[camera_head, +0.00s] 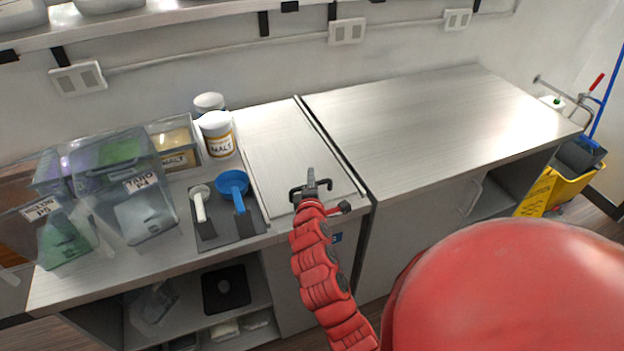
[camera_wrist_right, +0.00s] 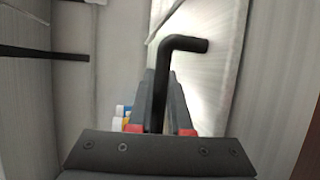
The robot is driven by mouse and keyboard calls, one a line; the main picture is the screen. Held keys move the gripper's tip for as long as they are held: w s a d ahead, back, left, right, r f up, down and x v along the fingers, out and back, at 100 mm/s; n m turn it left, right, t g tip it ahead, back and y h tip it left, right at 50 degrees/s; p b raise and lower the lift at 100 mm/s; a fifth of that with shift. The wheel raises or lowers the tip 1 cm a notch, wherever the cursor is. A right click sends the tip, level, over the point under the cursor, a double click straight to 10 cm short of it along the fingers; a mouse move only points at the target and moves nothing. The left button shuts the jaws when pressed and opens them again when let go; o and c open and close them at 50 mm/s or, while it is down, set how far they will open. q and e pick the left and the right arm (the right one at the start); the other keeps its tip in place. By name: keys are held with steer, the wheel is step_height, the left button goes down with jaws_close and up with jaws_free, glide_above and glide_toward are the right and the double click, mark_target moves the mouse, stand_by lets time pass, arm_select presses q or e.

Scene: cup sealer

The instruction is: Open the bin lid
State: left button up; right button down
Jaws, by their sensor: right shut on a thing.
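The bin lid (camera_head: 285,150) is a flat metal panel set in the left counter. It looks about level with the counter top; a small gap I cannot judge. A black handle (camera_head: 296,192) stands at its front edge. My right gripper (camera_head: 312,186) is at the front edge of the lid, shut on this handle. In the right wrist view the dark bent handle (camera_wrist_right: 162,85) runs up between the fingers of the right gripper (camera_wrist_right: 160,115), and its end hooks to the right. The fingers hide its lower part. My left gripper is not in view.
Left of the lid, a blue scoop (camera_head: 233,186) and a white scoop (camera_head: 198,202) lie on a dark tray (camera_head: 222,232). Malt tubs (camera_head: 217,136) and clear bins (camera_head: 130,195) stand beyond. The right counter (camera_head: 430,120) is bare. A yellow mop bucket (camera_head: 568,182) stands far right.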

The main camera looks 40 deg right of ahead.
mark_target(288, 144)
steer(key=w+d+b, duration=0.1)
steer(key=w+b, duration=0.1)
steer(key=w, duration=0.4)
steer(key=w+d+b, duration=0.2)
steer(key=w+b, duration=0.1)
steer(key=w, duration=0.4)
steer(key=w+d+b, duration=0.1)
steer(key=w+b, duration=0.1)
steer(key=w, duration=0.4)
steer(key=shift+w+d+f+b, duration=0.2)
steer(key=shift+w+d+b, duration=0.1)
steer(key=shift+w+d, duration=0.1)
steer(key=shift+w+d+r+b, duration=0.15)
steer(key=shift+w+b, duration=0.15)
steer(key=shift+w, duration=0.25)
steer(key=shift+w+d+b, duration=0.1)
steer(key=shift+w+b, duration=0.15)
steer(key=shift+w, duration=0.25)
steer(key=c, duration=1.1)
jaws_free()
steer(key=shift+s+a+r, duration=0.15)
steer(key=shift+s+a, duration=0.1)
steer(key=shift+s, duration=0.1)
steer(key=b+v, duration=0.1)
steer(key=v, duration=1.5)
steer(key=shift+s+a+b, duration=0.15)
steer(key=shift+a+b, duration=0.1)
steer(key=shift+b, duration=0.1)
